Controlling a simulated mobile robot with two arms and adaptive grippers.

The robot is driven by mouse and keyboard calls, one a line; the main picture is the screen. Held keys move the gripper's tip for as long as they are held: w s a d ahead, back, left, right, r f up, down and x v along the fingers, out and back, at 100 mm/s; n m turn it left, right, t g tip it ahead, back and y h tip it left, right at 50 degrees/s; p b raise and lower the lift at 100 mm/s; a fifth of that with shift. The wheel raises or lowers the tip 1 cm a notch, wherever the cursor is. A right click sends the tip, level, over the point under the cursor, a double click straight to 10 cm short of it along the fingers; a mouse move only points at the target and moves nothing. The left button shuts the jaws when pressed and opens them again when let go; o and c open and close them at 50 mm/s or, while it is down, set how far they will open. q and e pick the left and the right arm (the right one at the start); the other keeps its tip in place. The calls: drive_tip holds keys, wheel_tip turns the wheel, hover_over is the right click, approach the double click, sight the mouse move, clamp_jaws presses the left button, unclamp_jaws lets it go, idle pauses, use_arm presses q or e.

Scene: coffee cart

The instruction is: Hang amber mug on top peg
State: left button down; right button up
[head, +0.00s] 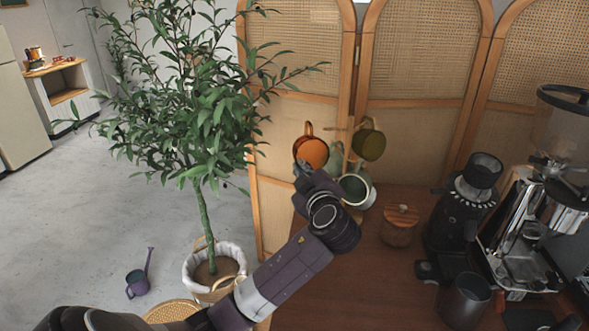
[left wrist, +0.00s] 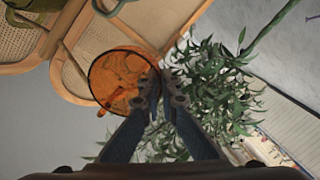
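The amber mug (head: 312,154) is up in the air at the left of the mug tree, its handle pointing up beside the top peg (head: 340,128). Whether the handle is around the peg cannot be told. My left gripper (head: 301,170) is at the mug's lower left. In the left wrist view the amber mug (left wrist: 115,75) shows its round opening, and the gripper (left wrist: 160,88) has its fingers close together at the rim, seemingly pinching the wall. An olive mug (head: 369,145), a green mug (head: 335,161) and a white-lined mug (head: 354,190) hang on the tree. My right gripper is not seen.
A wooden lidded jar (head: 400,226), a grinder (head: 462,215) and an espresso machine (head: 525,235) stand right on the brown counter (head: 350,280). A cane screen (head: 415,50) is behind. A potted olive tree (head: 200,110) is close at left.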

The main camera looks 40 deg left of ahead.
sight(321, 164)
use_arm(q)
drive_tip(key=shift+w+d, duration=0.25)
drive_tip(key=shift+w, duration=0.25)
drive_tip(key=shift+w+d, duration=0.15)
drive_tip(key=shift+w, duration=0.1)
drive_tip(key=shift+w+d+f, duration=0.1)
drive_tip(key=shift+w+d, duration=0.1)
drive_tip(key=shift+w, duration=0.35)
drive_tip(key=shift+w+d+f, duration=0.2)
drive_tip(key=shift+w+d, duration=0.15)
drive_tip(key=shift+w, duration=0.4)
drive_tip(key=shift+w+d, duration=0.1)
drive_tip(key=shift+w, duration=0.15)
drive_tip(key=shift+w+d+f, duration=0.15)
drive_tip(key=shift+w+f, duration=0.1)
drive_tip(key=shift+f, duration=0.1)
drive_tip(key=shift+w+d+f+b, duration=0.2)
drive_tip(key=shift+w+b, duration=0.1)
drive_tip(key=shift+b, duration=0.95)
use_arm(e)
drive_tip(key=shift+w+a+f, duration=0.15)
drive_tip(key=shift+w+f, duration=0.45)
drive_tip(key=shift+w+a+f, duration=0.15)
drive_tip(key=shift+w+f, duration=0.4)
